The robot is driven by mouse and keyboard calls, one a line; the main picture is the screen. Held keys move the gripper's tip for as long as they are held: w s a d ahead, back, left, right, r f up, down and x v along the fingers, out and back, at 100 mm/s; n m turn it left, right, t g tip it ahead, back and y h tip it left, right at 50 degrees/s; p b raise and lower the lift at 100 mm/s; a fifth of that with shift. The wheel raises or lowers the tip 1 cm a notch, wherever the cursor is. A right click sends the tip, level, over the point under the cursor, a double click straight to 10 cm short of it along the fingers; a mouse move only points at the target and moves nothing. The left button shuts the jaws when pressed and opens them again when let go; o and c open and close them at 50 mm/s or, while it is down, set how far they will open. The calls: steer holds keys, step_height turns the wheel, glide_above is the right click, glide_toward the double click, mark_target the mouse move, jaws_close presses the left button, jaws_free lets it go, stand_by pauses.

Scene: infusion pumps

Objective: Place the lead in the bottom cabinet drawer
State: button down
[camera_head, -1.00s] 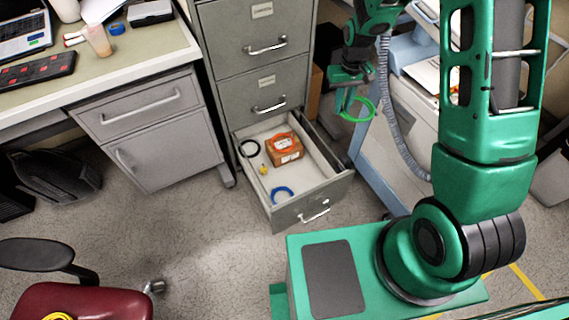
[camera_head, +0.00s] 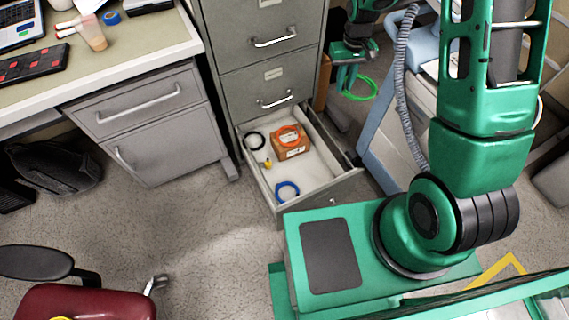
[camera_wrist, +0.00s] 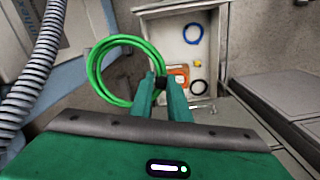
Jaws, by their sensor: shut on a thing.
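A coiled green lead (camera_head: 360,88) hangs from my gripper (camera_head: 347,84), which is shut on it. In the wrist view the green coil (camera_wrist: 92,72) sticks out to the left of the fingertips (camera_wrist: 162,82). The bottom drawer (camera_head: 268,190) of the grey filing cabinet (camera_head: 262,78) is pulled open. My gripper is above and to the right of the drawer in the head view. The drawer holds a brown box with an orange coil on it (camera_head: 290,144), a blue coil (camera_head: 287,191), a black coil (camera_head: 255,140) and a small yellow thing (camera_head: 268,162).
A desk (camera_head: 130,50) with a laptop and several items stands at the left. A red chair (camera_head: 85,300) is at the lower left. A blue-grey cart (camera_head: 385,130) stands right of the drawer. The upper cabinet drawers are shut.

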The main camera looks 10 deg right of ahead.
steer(key=shift+d+f, duration=0.2)
steer(key=s+a+f+n, duration=0.1)
steer(key=a+f+n, duration=0.35)
steer(key=f, duration=0.65)
steer(key=a+f+n, duration=0.3)
steer(key=f+n, duration=0.3)
steer(key=f, duration=0.5)
steer(key=s+a+f+n, duration=0.1)
steer(key=a+f+n, duration=0.3)
steer(key=f, duration=0.7)
steer(key=s+a+f+n, duration=0.1)
steer(key=s+f+n, duration=0.2)
steer(key=f, duration=0.3)
steer(key=s+a+f+n, duration=0.1)
steer(key=s+f+n, duration=0.3)
steer(key=f, duration=0.2)
steer(key=shift+w+d+f, duration=0.45)
steer(key=shift+d+f, duration=1.45)
steer(key=shift+d, duration=0.05)
steer(key=shift+w+d+f, duration=0.5)
steer(key=shift+d+f, duration=1.4)
steer(key=shift+d, duration=0.05)
steer(key=shift+w+d+f, duration=0.45)
steer(key=shift+d+f, duration=1.45)
steer(key=shift+d, duration=0.05)
steer(key=shift+f, duration=0.6)
steer(key=c, duration=1.7)
jaws_free()
steer(key=shift+d, duration=0.2)
